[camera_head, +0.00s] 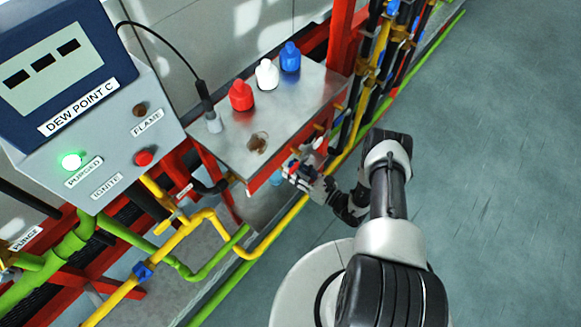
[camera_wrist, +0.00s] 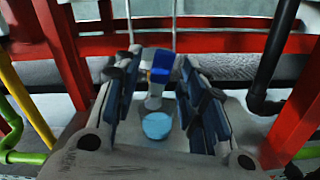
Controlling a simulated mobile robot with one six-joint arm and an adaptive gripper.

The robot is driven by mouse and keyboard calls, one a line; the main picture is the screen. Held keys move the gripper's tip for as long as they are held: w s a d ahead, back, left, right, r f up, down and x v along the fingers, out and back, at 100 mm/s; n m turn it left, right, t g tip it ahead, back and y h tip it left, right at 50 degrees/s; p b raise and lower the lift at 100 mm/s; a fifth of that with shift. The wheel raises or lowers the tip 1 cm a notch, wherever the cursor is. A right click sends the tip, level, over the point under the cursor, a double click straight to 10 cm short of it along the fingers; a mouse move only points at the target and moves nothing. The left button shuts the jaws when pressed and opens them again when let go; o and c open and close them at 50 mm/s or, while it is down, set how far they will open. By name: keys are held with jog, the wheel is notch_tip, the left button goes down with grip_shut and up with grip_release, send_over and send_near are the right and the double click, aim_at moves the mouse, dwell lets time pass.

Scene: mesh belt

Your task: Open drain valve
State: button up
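My gripper (camera_head: 303,172) is at the front edge of the metal table, low beside the red frame, in the head view. In the wrist view my gripper (camera_wrist: 160,70) is open, with its blue-padded fingers on either side of a small valve. The valve has a blue handle (camera_wrist: 161,68) and a pale body (camera_wrist: 154,92) below it. Gaps show between the handle and the fingers. A light blue round thing (camera_wrist: 157,125) is below the valve body; it also shows beside the gripper in the head view (camera_head: 276,178). The valve is mostly hidden by my gripper in the head view.
Red (camera_head: 241,95), white (camera_head: 267,74) and blue (camera_head: 290,57) bottles stand on the metal table (camera_head: 318,92). A control box (camera_head: 90,100) with a lit green lamp is at left. Yellow and green pipes run below. Red posts (camera_wrist: 300,105) flank the gripper. Open floor lies at right.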

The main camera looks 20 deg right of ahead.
jog(key=shift+x, duration=1.15)
jog(key=shift+c, duration=0.5)
grip_shut()
